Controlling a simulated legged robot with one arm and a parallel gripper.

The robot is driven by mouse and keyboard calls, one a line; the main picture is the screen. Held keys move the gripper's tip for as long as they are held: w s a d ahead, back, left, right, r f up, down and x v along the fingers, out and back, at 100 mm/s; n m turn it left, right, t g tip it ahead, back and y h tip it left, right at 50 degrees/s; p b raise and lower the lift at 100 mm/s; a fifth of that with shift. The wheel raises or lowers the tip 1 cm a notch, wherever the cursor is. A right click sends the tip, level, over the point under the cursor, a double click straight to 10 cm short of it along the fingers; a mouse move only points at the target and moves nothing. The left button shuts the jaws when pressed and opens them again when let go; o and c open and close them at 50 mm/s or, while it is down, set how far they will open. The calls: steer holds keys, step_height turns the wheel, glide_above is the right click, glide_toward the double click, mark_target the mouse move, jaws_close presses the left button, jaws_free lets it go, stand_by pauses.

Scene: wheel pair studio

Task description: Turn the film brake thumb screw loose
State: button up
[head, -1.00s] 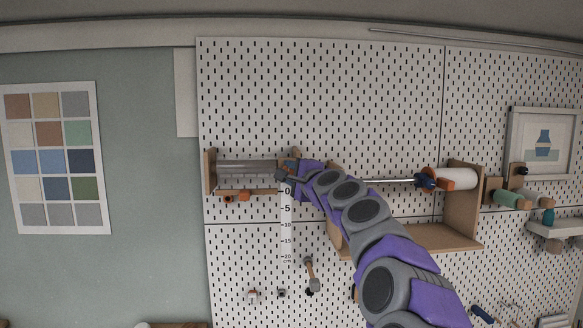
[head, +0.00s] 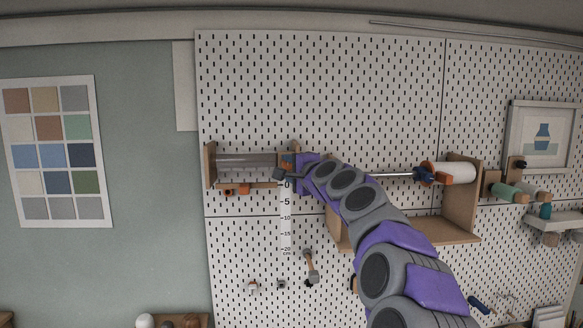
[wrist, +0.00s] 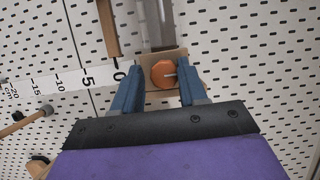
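The film brake thumb screw is an orange round knob (wrist: 163,74) with a pale slot-like mark, on a tan wooden end plate (wrist: 158,96) in the wrist view. My gripper (wrist: 160,68) has its two blue fingers on either side of the knob, with a visible gap at the left finger; the right finger is close to the knob, and contact is unclear. In the head view my gripper (head: 285,173) is at the right end of the clear film roll (head: 248,161); it partly hides that end.
A white ruler strip (head: 286,215) hangs below my gripper; it also crosses the wrist view (wrist: 60,80). A wooden shelf (head: 440,237) with a white roll (head: 458,173) and a metal rod (head: 392,175) is to the right. Pegboard (head: 320,90) above is clear.

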steer(key=o, duration=0.3)
steer(key=shift+a, duration=0.2)
steer(key=shift+r, duration=0.1)
steer(key=shift+s+d, duration=0.35)
steer(key=shift+s, duration=0.25)
steer(key=b+v, duration=0.3)
steer(key=v, duration=1.2)
steer(key=shift+s, duration=0.4)
